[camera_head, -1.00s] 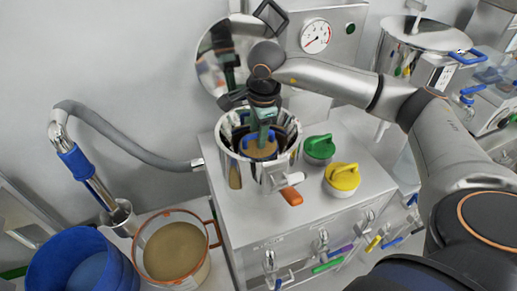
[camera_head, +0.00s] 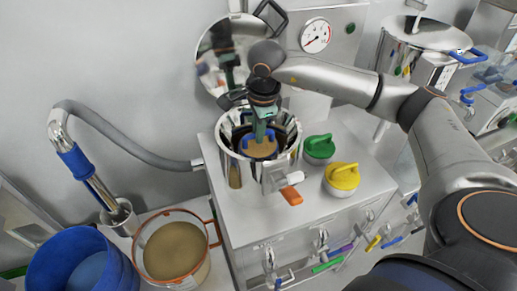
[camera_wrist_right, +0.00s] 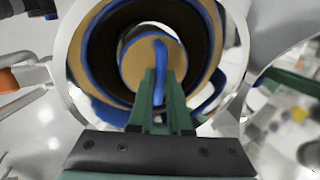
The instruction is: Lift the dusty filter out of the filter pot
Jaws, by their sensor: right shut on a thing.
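The filter pot (camera_head: 236,171) is a shiny steel pot standing on the steel cabinet top. The dusty filter (camera_head: 261,150) shows inside it as a tan disc with a blue handle. In the right wrist view the filter (camera_wrist_right: 136,68) lies within the round steel rim of the pot (camera_wrist_right: 72,50), with blue edging around it. My right gripper (camera_head: 261,137) reaches down into the pot from above, and its green fingers are shut on the filter's blue handle. The fingers hide part of the handle (camera_wrist_right: 160,60). My left gripper is not in view.
A tub of tan material (camera_head: 174,250) and a blue bin (camera_head: 80,265) stand at the lower left. A gauge panel (camera_head: 316,37) rises behind.

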